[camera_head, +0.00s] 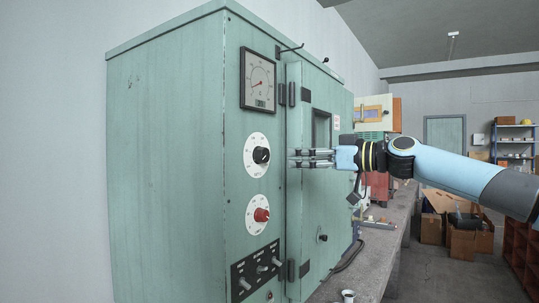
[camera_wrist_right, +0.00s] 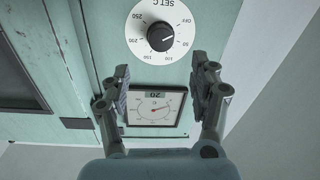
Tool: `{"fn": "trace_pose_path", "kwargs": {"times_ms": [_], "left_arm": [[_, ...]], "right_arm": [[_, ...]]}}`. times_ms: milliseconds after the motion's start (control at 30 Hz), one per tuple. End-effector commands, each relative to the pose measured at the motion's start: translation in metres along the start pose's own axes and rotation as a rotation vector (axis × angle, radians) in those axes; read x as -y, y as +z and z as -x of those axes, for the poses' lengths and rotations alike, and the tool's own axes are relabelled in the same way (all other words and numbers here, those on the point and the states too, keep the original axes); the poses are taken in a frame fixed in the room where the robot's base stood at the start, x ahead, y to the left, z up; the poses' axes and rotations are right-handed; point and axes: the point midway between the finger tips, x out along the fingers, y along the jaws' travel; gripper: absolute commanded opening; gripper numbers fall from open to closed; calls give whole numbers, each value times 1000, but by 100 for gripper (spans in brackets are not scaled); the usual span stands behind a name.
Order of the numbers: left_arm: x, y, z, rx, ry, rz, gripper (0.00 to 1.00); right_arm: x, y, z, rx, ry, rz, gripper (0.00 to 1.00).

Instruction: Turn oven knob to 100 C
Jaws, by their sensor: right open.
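The green oven (camera_head: 165,150) stands on the bench. Its black knob (camera_head: 261,155) sits on a white round dial below a gauge. In the right wrist view the black knob (camera_wrist_right: 161,37) is upside down on a dial marked SET C, with OFF, 100, 150, 200 and 250 legible around it. Its exact setting is hard to read. My right gripper (camera_head: 293,158) is open and empty, in front of the oven face and apart from the knob. In the wrist view its fingers (camera_wrist_right: 160,78) stand wide apart, below the knob in the picture. My left gripper is out of view.
A square gauge (camera_head: 258,80) is above the dial. A red knob (camera_head: 262,215) on a second dial and a switch panel (camera_head: 255,270) are below. The oven door (camera_head: 320,185) with its hinges and handle is beside them. Loose items lie on the bench (camera_head: 385,245).

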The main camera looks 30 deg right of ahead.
Motion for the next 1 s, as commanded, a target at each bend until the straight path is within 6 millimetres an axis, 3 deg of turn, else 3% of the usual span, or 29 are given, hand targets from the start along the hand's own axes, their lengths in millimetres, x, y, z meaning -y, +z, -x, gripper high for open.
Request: {"fn": "trace_pose_path", "kwargs": {"times_ms": [200, 500, 933, 1000], "left_arm": [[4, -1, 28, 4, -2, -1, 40], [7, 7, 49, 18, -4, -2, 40], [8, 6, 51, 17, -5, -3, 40], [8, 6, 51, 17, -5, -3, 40]], "right_arm": [[0, -7, -35, -5, 1, -9, 62], [1, -2, -82, 1, 2, -7, 62], [2, 1, -93, 5, 0, -3, 62], [2, 1, -93, 5, 0, -3, 54]]}}
